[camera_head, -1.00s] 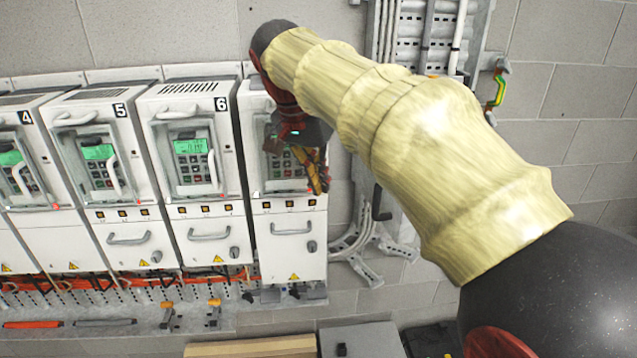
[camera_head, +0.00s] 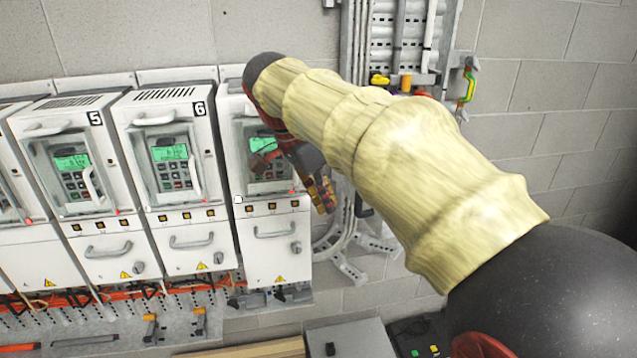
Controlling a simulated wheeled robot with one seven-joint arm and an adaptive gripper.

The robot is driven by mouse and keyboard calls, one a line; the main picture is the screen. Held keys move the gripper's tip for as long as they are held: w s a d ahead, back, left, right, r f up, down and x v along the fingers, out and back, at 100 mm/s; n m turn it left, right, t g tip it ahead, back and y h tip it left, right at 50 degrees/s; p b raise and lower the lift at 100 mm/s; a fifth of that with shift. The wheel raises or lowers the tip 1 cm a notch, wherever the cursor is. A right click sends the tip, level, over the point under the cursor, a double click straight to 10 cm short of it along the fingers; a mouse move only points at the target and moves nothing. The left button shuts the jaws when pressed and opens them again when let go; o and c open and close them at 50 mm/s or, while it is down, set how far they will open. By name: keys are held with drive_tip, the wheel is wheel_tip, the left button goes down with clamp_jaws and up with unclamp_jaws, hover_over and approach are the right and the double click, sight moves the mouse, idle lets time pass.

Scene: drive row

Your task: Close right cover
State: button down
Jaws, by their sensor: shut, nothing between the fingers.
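The rightmost drive unit (camera_head: 265,221) is a white cabinet on the wall, to the right of unit 6. Its front has a recessed panel with a green screen and keypad (camera_head: 268,174). A clear cover seems to lie over this panel, but my arm hides part of it, and I cannot tell whether it is shut or ajar. My gripper (camera_head: 326,196) is shut and empty. It is at the right edge of this unit, at about the height of the panel's lower end. I cannot tell whether it touches the cover or the cabinet.
Unit 6 (camera_head: 172,212) and unit 5 (camera_head: 95,220) stand to the left, each with a windowed cover and handle. A metal cable rack (camera_head: 383,45) rises behind my arm. A grey box (camera_head: 352,341) is below.

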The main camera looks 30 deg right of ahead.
drive_tip(key=shift+d+f+p, duration=0.25)
drive_tip(key=shift+d+p, duration=0.05)
drive_tip(key=shift+d, duration=0.8)
drive_tip(key=shift+d+f+p, duration=0.2)
drive_tip(key=shift+d+p, duration=0.05)
drive_tip(key=shift+d, duration=0.85)
